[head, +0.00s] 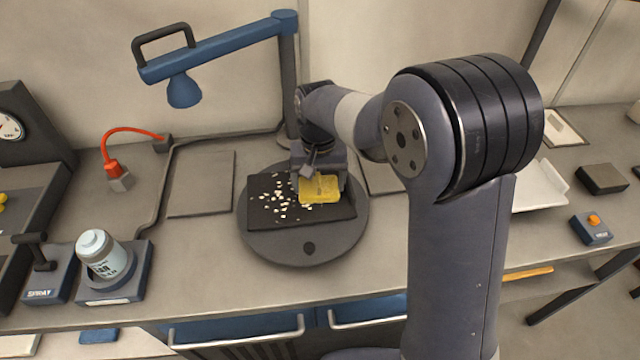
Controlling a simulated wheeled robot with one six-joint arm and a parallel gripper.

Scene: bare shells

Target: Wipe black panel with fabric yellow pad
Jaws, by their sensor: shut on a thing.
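The black panel (262,211) lies on a round grey plate (290,252) on the bench. Many small pale and tan crumbs are scattered over its left and middle part. The yellow pad (320,190) is over the panel's right part, at or just above its surface; I cannot tell whether it touches. My gripper (319,178) is shut on the yellow pad from above and behind. Part of the pad's far edge is hidden by the gripper.
A blue lamp arm (220,50) reaches over the back left of the bench. A red-tipped cable (114,170) is at back left. A blue box with an orange button (592,228) sits at right.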

